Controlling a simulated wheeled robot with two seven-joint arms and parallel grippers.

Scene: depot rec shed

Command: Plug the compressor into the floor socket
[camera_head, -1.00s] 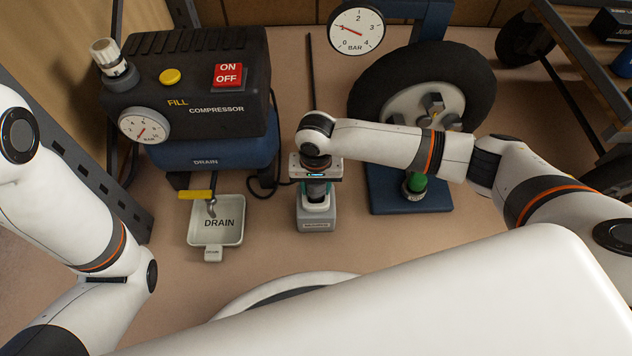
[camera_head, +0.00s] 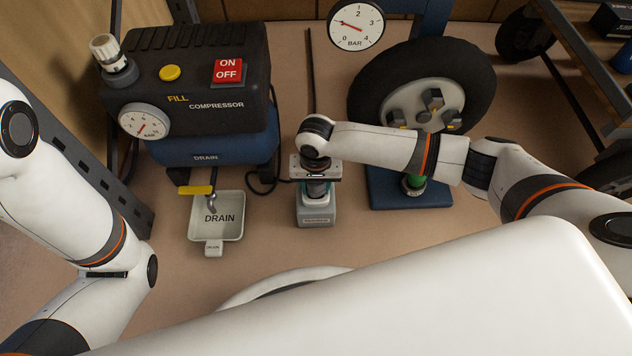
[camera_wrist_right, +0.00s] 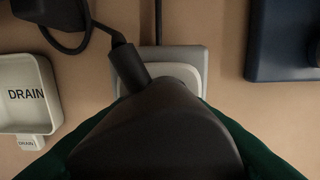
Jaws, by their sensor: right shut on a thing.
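The compressor (camera_head: 190,85) stands at the left with a red ON/OFF switch and a gauge. The floor socket (camera_head: 316,216) is a light grey block on the floor to its right; it also shows behind the plug in the right wrist view (camera_wrist_right: 190,64). My right gripper (camera_head: 318,192) points down over the socket, shut on the dark plug (camera_wrist_right: 155,130). The plug's black cable (camera_wrist_right: 116,38) runs toward the compressor. The plug hides most of the socket's face, so I cannot tell whether its pins are in. My left arm shows, but its gripper does not.
A white drain tray (camera_head: 230,209) lies below the compressor's yellow-handled drain valve (camera_head: 196,190). A wheel (camera_head: 468,75) on a blue stand (camera_head: 432,198) is close to the right of the socket. A gauge (camera_head: 355,23) stands behind. The floor in front of the socket is clear.

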